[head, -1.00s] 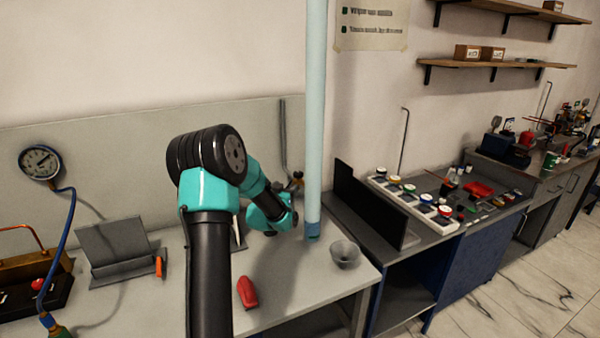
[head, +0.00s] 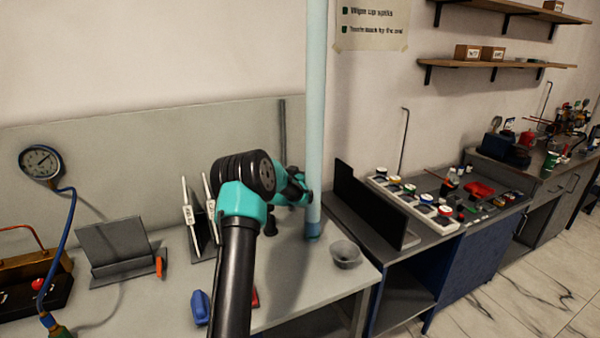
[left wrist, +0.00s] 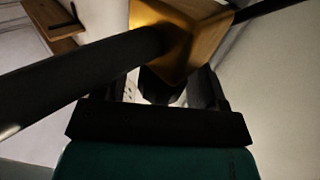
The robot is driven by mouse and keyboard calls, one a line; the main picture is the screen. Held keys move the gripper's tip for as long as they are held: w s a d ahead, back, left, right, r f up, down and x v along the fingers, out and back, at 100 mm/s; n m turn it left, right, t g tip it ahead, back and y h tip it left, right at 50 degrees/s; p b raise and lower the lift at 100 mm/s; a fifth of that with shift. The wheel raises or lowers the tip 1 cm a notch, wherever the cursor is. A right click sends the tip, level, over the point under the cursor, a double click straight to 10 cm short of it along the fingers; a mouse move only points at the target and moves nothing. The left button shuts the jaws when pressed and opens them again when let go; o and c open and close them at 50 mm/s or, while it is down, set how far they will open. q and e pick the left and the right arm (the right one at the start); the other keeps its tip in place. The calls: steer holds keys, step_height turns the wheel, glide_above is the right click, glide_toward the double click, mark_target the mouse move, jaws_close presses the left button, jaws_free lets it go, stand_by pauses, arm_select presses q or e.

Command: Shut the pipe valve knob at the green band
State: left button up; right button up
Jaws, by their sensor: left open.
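In the left wrist view a brass valve body (left wrist: 185,35) fills the top middle, with a dark pipe (left wrist: 85,75) running from it to the lower left. A dark, rounded knob (left wrist: 162,86) sits under the brass body. My left gripper (left wrist: 165,80) is open, with a finger to each side of the knob; I cannot tell whether they touch it. In the head view the left gripper (head: 300,190) is at the back of the bench, beside the pale tube, and my arm hides the valve. No green band shows on the valve. My right gripper is not in view.
A pale blue vertical tube (head: 315,120) stands right by the gripper. A grey cup (head: 345,254), a blue object (head: 201,307) and white-and-dark upright tools (head: 188,213) are on the bench. A pressure gauge (head: 41,162) and a grey stand (head: 115,250) are at left.

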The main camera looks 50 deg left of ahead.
arm_select(q)
steer(key=shift+w+a, duration=0.25)
steer(key=shift+w, duration=0.3)
steer(key=shift+c, duration=0.3)
steer(key=c, duration=0.9)
